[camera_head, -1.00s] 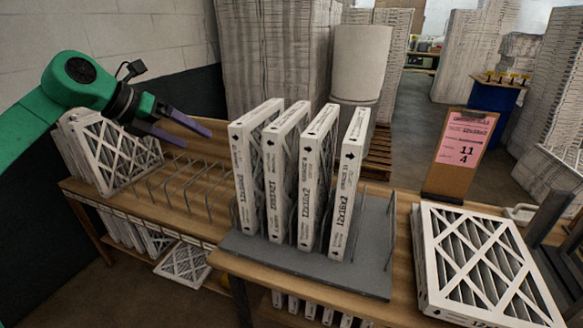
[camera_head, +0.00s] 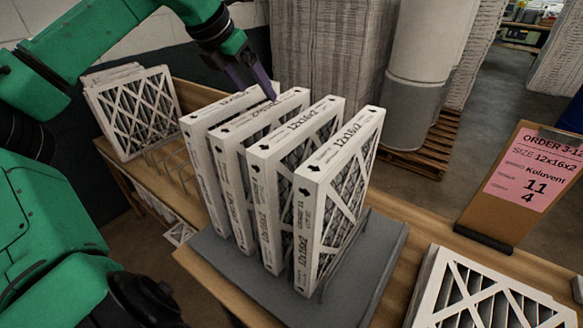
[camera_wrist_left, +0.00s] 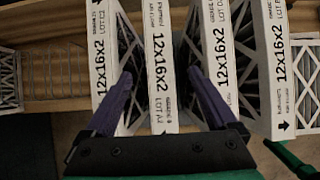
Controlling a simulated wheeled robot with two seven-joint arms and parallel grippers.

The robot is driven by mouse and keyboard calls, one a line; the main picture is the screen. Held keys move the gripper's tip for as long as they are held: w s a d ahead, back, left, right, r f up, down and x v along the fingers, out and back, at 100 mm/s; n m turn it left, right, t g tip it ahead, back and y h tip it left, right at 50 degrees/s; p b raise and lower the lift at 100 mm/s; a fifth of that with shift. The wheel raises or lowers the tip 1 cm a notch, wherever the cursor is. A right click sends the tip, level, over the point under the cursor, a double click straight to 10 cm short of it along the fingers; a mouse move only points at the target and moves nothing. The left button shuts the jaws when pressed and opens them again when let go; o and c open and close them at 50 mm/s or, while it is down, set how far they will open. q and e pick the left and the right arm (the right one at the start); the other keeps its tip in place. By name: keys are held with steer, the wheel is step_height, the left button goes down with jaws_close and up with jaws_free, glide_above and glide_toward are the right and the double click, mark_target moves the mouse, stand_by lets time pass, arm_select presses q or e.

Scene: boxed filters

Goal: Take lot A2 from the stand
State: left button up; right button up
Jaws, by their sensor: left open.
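Four white-framed filters stand upright in a row on the grey stand (camera_head: 375,270). The second from the left (camera_head: 231,190) reads LOT A2 in the left wrist view (camera_wrist_left: 160,90). My left gripper (camera_head: 262,92) is open at the top of that row, near the far end of the second filter. In the left wrist view its purple fingers (camera_wrist_left: 160,76) lie one on each side of the A2 filter, with gaps to it. How deep the fingers reach is hard to tell. My right gripper is not in view.
Neighbouring filters (camera_head: 200,180) (camera_wrist_left: 220,60) stand close on both sides. More filters lean in a wire rack (camera_head: 135,115) at left. An order sign (camera_head: 520,185) stands at right, near a flat-lying filter (camera_head: 490,295).

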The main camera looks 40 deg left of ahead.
mark_target(258, 109)
arm_select(q)
steer(key=f, duration=0.1)
steer(key=f+p, duration=0.1)
steer(key=f, duration=0.1)
steer(key=w+a+f+p, duration=0.1)
steer(key=shift+a+f, duration=0.1)
steer(key=shift+f, duration=0.25)
steer(key=p+x, duration=0.1)
steer(key=x, duration=0.1)
steer(key=p+x, duration=0.1)
steer(key=x, duration=0.1)
steer(key=d+p+x, duration=0.1)
steer(key=x, duration=0.1)
steer(key=shift+w+d+p, duration=0.1)
steer(key=shift+w+p, duration=0.25)
steer(key=shift+w, duration=0.2)
steer(key=shift+w+f, duration=0.1)
steer(key=shift+f, duration=0.35)
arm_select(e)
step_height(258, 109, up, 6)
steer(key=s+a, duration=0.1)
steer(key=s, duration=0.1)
arm_select(q)
jaws_close()
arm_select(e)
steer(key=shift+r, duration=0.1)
